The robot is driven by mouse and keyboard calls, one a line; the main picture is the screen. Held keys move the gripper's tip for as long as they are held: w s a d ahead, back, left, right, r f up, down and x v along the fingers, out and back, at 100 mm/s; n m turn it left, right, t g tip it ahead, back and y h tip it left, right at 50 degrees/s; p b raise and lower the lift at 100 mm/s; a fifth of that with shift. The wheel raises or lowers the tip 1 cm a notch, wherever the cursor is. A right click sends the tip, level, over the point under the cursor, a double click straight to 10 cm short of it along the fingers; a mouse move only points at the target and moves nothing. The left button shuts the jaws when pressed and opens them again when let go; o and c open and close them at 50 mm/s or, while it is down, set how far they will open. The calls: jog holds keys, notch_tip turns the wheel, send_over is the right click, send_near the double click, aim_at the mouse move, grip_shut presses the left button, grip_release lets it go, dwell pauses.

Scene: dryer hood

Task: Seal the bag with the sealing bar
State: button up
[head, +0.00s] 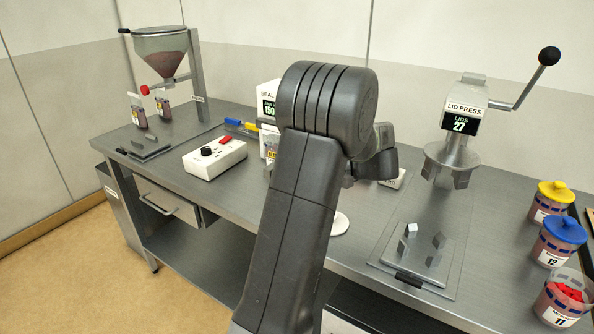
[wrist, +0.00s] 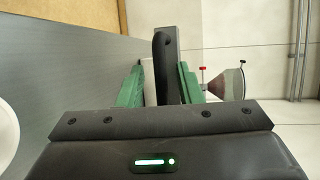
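The sealer, a white unit with a dark display reading SEAL and 150 (head: 268,104), stands at mid-bench, mostly hidden behind my arm in the head view. A white item with a yellow label (head: 270,146) shows just below it; I cannot tell if it is the bag. In the wrist view a black curved handle (wrist: 162,55) on a grey bar lies between the green fingers of my gripper (wrist: 160,82). The fingers are apart, with a visible gap beside the handle.
A control box (head: 215,158) with a black knob and red switch sits left of my arm. A hopper (head: 160,52) stands at the far left, small filled containers (head: 138,113) below it. A lid press (head: 462,120), fixture plate (head: 420,245) and lidded jars (head: 558,240) stand right.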

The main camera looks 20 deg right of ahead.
jog(key=shift+d, duration=0.1)
jog(key=v, duration=0.7)
jog(key=shift+d+r, duration=0.1)
